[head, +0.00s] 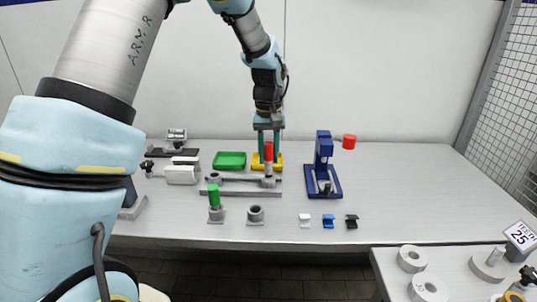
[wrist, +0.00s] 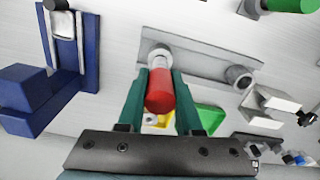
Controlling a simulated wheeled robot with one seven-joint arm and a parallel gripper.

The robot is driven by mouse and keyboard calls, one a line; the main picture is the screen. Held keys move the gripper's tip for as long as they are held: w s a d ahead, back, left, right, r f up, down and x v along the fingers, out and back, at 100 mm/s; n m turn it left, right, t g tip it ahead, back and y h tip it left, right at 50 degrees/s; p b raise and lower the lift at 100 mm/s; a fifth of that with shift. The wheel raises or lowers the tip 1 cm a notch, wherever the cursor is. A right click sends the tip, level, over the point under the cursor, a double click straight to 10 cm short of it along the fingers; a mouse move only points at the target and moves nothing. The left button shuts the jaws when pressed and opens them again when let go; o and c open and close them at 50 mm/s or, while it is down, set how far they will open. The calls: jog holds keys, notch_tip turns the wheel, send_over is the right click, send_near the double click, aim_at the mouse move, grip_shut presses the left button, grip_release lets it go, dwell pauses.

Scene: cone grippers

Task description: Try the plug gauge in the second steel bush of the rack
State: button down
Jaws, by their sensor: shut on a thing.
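The plug gauge has a red handle (head: 268,152) and a pale steel end; it also shows in the wrist view (wrist: 160,95). My gripper (head: 268,146) is shut on the red handle, with a finger on each side in the wrist view (wrist: 160,85). The gauge hangs upright, end down, at the right bush (head: 268,183) of the grey rack (head: 240,192). Some steel shows between handle and bush. I cannot tell whether the tip is inside the bush. The rack's left bush (head: 213,178) stands clear; it shows in the wrist view (wrist: 238,76).
A green-handled gauge (head: 214,195) stands in a holder in front of the rack, beside an empty holder (head: 255,214). Green (head: 230,160) and yellow (head: 279,160) trays lie behind. A blue press (head: 323,165) stands right. Small white, blue and black blocks (head: 328,221) lie in front.

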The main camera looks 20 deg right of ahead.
jog(key=shift+f, duration=0.65)
dwell(0.6)
jog(key=shift+r, duration=0.2)
dwell(0.7)
jog(key=shift+r+p, duration=0.35)
jog(key=shift+r, duration=0.05)
jog(key=shift+r, duration=0.1)
jog(key=shift+p, duration=0.45)
dwell(1.2)
jog(key=shift+f+b, duration=0.4)
jog(key=shift+f, duration=0.3)
dwell(0.4)
jog(key=shift+r, duration=0.2)
dwell(0.7)
jog(key=shift+r+p, duration=0.45)
jog(key=shift+p, duration=0.15)
jog(key=shift+r, duration=0.15)
